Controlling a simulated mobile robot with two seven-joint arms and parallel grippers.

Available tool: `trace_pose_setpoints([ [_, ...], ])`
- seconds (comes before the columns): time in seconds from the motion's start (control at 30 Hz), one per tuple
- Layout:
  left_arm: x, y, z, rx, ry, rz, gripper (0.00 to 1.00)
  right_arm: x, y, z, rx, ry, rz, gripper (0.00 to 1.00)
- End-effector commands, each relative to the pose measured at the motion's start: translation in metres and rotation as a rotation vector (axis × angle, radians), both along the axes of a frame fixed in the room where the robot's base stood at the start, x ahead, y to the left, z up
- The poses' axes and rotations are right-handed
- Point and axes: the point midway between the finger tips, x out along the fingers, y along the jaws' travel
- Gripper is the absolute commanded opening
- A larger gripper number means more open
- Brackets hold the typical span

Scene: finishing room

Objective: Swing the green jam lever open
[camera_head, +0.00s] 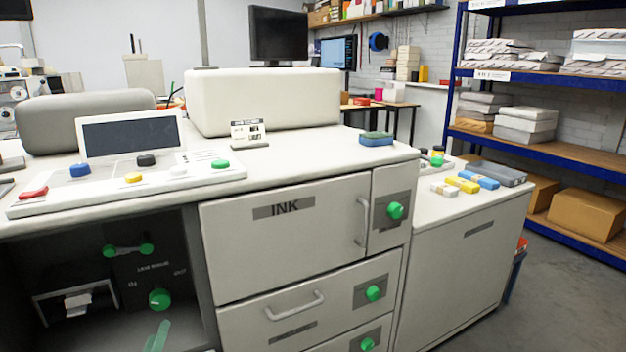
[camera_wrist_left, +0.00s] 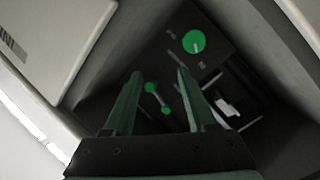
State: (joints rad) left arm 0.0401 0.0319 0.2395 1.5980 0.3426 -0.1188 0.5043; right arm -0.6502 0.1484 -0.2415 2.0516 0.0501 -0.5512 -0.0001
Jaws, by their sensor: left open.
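The green jam lever (camera_head: 128,248), a dark bar with a green knob at each end, is on the dark inner panel of the open bay at the lower left. In the left wrist view the lever (camera_wrist_left: 157,97) lies between my two fingers as seen, apparently beyond them; no contact shows. My left gripper (camera_head: 157,337) shows only as green fingers at the bottom of the bay, below the lever. In the wrist view the gripper (camera_wrist_left: 158,75) is open and empty. My right gripper is not in view.
A round green dial (camera_head: 159,299) marked IN and OUT sits below the lever; it also shows in the wrist view (camera_wrist_left: 193,41). A tray mouth with white paper (camera_head: 77,303) is at its left. The INK door (camera_head: 285,230) is shut beside the bay, whose walls are close around my gripper.

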Motion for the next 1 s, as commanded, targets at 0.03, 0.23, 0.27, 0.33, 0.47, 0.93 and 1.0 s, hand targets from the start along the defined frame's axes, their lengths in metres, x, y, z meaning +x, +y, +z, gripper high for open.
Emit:
trace_pose_setpoints([
  [0.03,-0.021,-0.025,-0.025,0.096,0.091,-0.070,0.57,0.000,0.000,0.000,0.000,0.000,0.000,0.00],
  [0.23,-0.111,-0.118,-0.102,0.424,0.379,-0.363,0.57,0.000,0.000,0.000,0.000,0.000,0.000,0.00],
  [0.27,-0.125,-0.129,-0.110,0.463,0.412,-0.405,0.57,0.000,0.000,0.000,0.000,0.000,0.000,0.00],
  [0.33,-0.158,-0.153,-0.126,0.542,0.475,-0.495,0.57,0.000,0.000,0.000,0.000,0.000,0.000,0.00],
  [0.47,-0.216,-0.190,-0.146,0.657,0.569,-0.651,0.57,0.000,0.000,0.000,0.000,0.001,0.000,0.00],
  [0.93,-0.271,-0.203,-0.079,0.742,0.649,-0.744,0.57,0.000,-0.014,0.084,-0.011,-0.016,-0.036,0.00],
  [1.0,-0.273,-0.199,-0.064,0.741,0.651,-0.735,0.57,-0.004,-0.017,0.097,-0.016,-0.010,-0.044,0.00],
])
